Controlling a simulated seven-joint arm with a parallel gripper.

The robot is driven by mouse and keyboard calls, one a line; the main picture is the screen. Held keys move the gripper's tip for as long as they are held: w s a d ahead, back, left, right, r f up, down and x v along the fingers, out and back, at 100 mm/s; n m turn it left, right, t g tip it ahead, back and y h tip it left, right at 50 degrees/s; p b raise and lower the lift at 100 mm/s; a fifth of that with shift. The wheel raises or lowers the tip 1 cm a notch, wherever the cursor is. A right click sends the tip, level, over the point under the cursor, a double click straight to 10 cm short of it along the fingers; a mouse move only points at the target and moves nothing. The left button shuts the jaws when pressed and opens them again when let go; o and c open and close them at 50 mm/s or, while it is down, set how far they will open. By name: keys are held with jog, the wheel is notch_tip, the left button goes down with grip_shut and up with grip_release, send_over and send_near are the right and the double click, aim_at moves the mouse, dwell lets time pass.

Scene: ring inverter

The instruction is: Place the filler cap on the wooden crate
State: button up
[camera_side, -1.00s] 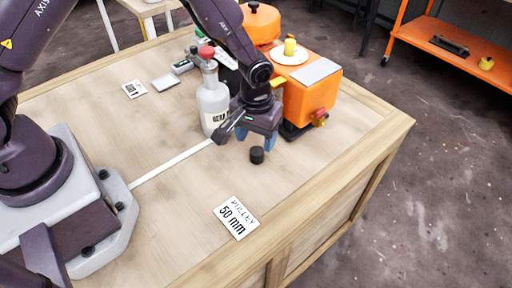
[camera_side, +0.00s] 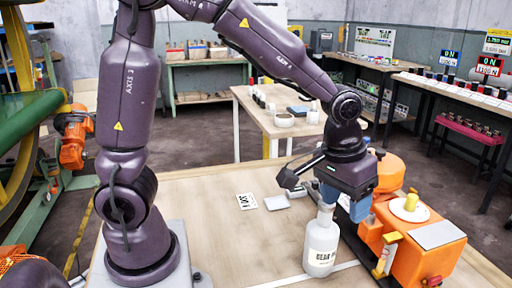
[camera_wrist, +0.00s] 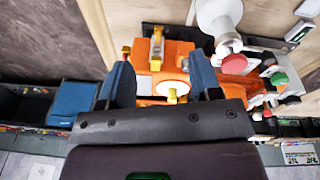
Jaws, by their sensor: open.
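My gripper (camera_side: 345,203) hangs above the crate top, behind and right of the white bottle (camera_side: 320,248), beside the orange machine (camera_side: 430,255). In the wrist view, my gripper (camera_wrist: 162,90) has its two blue fingers wide apart, with nothing held between them. The orange machine (camera_wrist: 158,55) lies beyond the fingers, with a yellow knob between them in the picture. The wooden crate (camera_side: 225,225) is the pale wooden surface under my arm. I cannot make out the filler cap for certain; my gripper hides part of the machine.
The white bottle also shows in the wrist view (camera_wrist: 218,14), with a red cap (camera_wrist: 234,64) near it. White cards (camera_side: 247,201) lie behind the bottle. The crate top left of the bottle is mostly clear. Benches (camera_side: 208,72) stand in the background.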

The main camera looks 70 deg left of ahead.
jog(key=s+a+r+m+t, duration=0.1)
jog(key=s+a+r, duration=0.2)
jog(key=s+r, duration=0.2)
jog(key=s+a+r+m+t, duration=0.2)
jog(key=s+a+r, duration=0.1)
jog(key=s, duration=0.7)
jog(key=shift+r+t, duration=0.3)
jog(key=shift+r, duration=0.55)
